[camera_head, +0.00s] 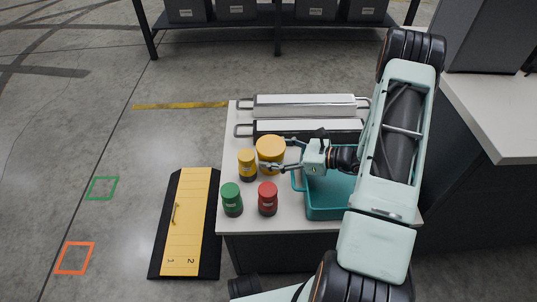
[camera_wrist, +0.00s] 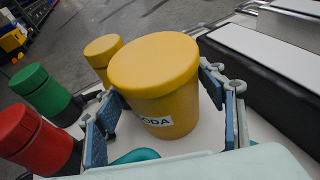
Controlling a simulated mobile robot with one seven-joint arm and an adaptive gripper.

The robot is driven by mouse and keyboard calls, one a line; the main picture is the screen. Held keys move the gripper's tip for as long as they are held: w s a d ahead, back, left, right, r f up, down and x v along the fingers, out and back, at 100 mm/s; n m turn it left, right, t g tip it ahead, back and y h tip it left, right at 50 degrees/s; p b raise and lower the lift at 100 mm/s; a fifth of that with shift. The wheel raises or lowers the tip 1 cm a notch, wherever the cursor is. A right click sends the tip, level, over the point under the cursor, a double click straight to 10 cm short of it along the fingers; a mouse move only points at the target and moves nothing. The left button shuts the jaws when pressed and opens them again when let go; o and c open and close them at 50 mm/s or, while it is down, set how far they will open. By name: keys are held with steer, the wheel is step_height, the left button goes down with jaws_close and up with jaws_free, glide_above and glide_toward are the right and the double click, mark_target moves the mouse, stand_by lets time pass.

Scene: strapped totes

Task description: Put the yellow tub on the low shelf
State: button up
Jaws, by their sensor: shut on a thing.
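The yellow tub (camera_head: 270,146) is near the back left of the white table, beside the smaller yellow jar (camera_head: 247,165). My gripper (camera_head: 270,166) reaches it from the right. In the wrist view the tub (camera_wrist: 155,75) stands upright between my two blue-padded fingers, which are shut on it. Its label is partly hidden; "ODA" shows. I cannot tell whether its base touches the table. A dark rack shelf (camera_head: 270,21) with several grey bins stands at the back; I cannot tell whether it is the low shelf.
Green (camera_head: 232,200) and red (camera_head: 268,199) jars stand in front of the tub. A teal tote (camera_head: 330,211) sits to the right, under my arm. Two long handled cases (camera_head: 305,105) lie behind.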

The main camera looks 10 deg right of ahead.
steer(key=shift+r, duration=0.1)
steer(key=shift+c, duration=0.6)
steer(key=shift+r, duration=0.5)
step_height(320, 180, up, 2)
steer(key=shift+r+p, duration=0.2)
steer(key=shift+p, duration=0.4)
steer(key=s+r+p, duration=0.4)
steer(key=s+r, duration=0.6)
steer(key=s, duration=0.4)
step_height(320, 180, up, 26)
steer(key=p, duration=2.7)
glide_above(274, 146)
steer(key=s+a, duration=0.2)
steer(key=s, duration=0.1)
steer(key=shift+d+r, duration=0.15)
